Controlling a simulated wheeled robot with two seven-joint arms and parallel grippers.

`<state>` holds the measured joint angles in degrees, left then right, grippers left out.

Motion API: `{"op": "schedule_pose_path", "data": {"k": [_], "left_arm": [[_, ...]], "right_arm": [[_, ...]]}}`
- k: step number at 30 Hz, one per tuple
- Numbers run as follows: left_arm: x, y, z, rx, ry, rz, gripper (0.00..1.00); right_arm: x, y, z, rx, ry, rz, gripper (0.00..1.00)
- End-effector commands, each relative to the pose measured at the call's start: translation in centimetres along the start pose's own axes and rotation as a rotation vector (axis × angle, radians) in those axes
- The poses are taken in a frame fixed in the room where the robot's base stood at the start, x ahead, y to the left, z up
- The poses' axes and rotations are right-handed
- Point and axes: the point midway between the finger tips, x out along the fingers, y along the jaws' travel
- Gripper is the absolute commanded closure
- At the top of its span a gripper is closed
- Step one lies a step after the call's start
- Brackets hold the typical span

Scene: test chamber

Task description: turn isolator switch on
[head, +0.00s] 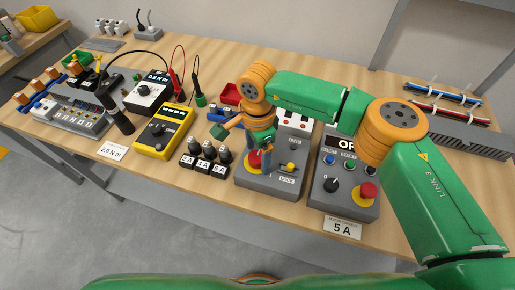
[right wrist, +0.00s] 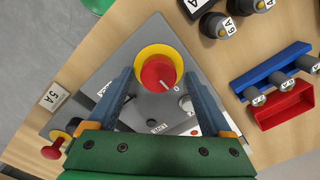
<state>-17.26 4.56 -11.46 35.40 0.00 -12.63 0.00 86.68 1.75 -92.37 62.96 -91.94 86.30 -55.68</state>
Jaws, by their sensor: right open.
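The isolator switch is a red round knob on a yellow ring (head: 254,161), on a sloped grey box (head: 258,182). In the right wrist view the red knob (right wrist: 157,73) shows its white line pointing toward a "0" mark. My right gripper (right wrist: 158,80) is open above the box, with one blue-grey finger to each side of the knob. Whether the fingers touch the knob I cannot tell. In the head view my right wrist partly hides the knob and box. My left gripper is not in view.
Right of the box stands another grey panel (head: 344,185) with a black dial and a red button. Left are black fuse holders (head: 205,155) and a yellow meter (head: 163,131). Red and blue bins (head: 231,94) lie behind. Little free room surrounds the box.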

Motion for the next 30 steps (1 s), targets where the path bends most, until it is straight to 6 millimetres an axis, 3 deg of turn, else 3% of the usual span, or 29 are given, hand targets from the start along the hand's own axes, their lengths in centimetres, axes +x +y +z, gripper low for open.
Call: {"op": "schedule_pose_path", "data": {"k": [2,9,11,20,30], "left_arm": [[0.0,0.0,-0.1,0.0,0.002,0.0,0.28],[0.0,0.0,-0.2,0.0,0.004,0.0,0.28],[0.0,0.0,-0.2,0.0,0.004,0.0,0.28],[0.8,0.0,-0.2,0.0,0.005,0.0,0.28],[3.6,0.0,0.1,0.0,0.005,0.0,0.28]], "right_arm": [[0.0,0.0,0.0,0.0,-0.001,0.0,0.21],[0.0,0.0,0.1,0.0,-0.002,0.001,0.86],[0.0,0.0,0.1,0.0,-0.002,0.001,1.0],[0.2,0.0,0.1,0.046,-0.002,0.001,1.0],[0.5,-0.1,0.1,0.295,-0.003,-0.002,1.0]]}}
